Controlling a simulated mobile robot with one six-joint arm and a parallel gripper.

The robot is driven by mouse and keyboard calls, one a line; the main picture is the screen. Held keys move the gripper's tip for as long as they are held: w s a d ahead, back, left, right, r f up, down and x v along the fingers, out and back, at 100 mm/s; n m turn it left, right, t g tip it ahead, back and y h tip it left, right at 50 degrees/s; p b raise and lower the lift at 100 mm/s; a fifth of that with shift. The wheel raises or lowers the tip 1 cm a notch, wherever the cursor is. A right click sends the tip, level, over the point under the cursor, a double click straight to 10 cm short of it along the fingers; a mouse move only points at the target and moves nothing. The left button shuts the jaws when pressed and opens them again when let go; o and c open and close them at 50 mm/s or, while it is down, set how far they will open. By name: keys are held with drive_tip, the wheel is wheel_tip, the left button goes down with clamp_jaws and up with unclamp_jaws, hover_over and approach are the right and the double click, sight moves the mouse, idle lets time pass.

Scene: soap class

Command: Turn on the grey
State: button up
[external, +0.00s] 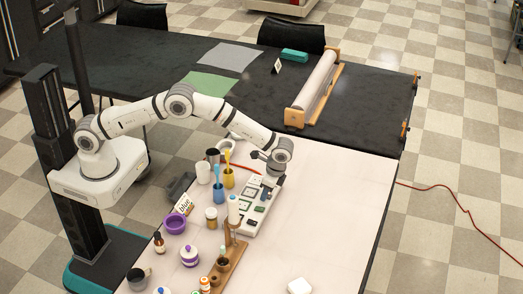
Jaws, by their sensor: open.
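A pale panel (266,215) with several small dark and green parts lies on the white table. I cannot tell which part, if any, is the grey thing to turn on, as the parts are too small. My gripper (267,184) points down over the far end of this panel and is open. I cannot tell whether it touches the panel. My gripper and wrist hide part of that end. A dark grey block (181,186) lies at the table's left edge.
Close left of the panel stand a blue cup (218,195), a yellow cup (229,181) and a white cylinder (234,212). A wooden rack (232,262) stands nearer the camera. A purple bowl (175,223) is further left. The table right of the panel is mostly clear, with a white block (299,286) in front.

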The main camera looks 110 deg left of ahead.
drive_tip(key=v, duration=0.7)
drive_tip(key=shift+r+b, duration=0.3)
drive_tip(key=shift+b, duration=0.05)
drive_tip(key=shift+w, duration=0.1)
wheel_tip(320, 180, up, 12)
drive_tip(key=t, duration=0.2)
hover_over(272, 199)
drive_tip(key=s+d, duration=0.6)
drive_tip(key=s+d+r+t, duration=0.1)
drive_tip(key=s+d+r, duration=0.15)
drive_tip(key=s, duration=0.25)
drive_tip(key=s+d+r, duration=0.2)
drive_tip(key=s+r, duration=0.2)
drive_tip(key=s, duration=0.2)
drive_tip(key=s+d+t, duration=0.1)
drive_tip(key=s+d, duration=0.2)
drive_tip(key=s, duration=0.8)
drive_tip(key=s+d+f+t, duration=0.1)
drive_tip(key=s+d, duration=0.2)
drive_tip(key=s, duration=0.9)
drive_tip(key=shift+f+t, duration=0.2)
drive_tip(key=shift+t, duration=0.2)
drive_tip(key=shift+d, duration=0.1)
drive_tip(key=shift+c, duration=0.3)
